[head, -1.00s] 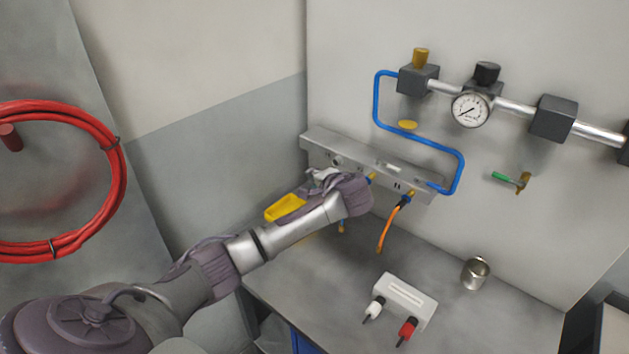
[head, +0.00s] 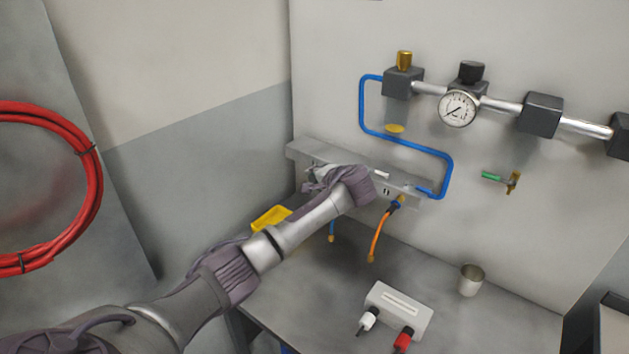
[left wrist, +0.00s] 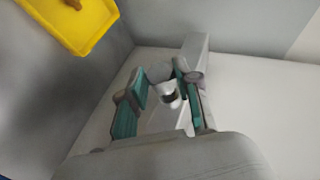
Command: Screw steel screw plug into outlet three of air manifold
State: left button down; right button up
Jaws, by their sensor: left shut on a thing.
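The air manifold (head: 305,151) is a long grey bar along the back wall; its bar also shows in the left wrist view (left wrist: 195,52). My left gripper (head: 314,180) is at the manifold's left half, and my wrist hides part of its front. In the left wrist view the teal-padded fingers (left wrist: 166,90) are shut around a small shiny grey piece, seemingly the steel screw plug (left wrist: 170,95). I cannot tell whether the plug is seated in an outlet, or which outlet it faces. My right gripper is not in view.
A yellow tray (head: 270,217) sits behind my forearm, with a brass-coloured piece in it. An orange hose (head: 378,235) hangs from the manifold, and a blue pipe (head: 447,175) joins its right end. A white box (head: 398,309) and metal cup (head: 471,280) stand on the bench.

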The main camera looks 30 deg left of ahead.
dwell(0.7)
pick_arm(q)
jog(key=shift+p, duration=0.65)
dwell(0.6)
jog(key=shift+w+b, duration=0.2)
jog(key=shift+b, duration=0.1)
jog(key=shift+w+d+b, duration=0.1)
jog(key=shift+w+b, duration=0.65)
jog(key=shift+w, duration=0.1)
jog(key=c, duration=0.7)
grip_release()
jog(key=shift+c, duration=0.2)
jog(key=v, duration=1.2)
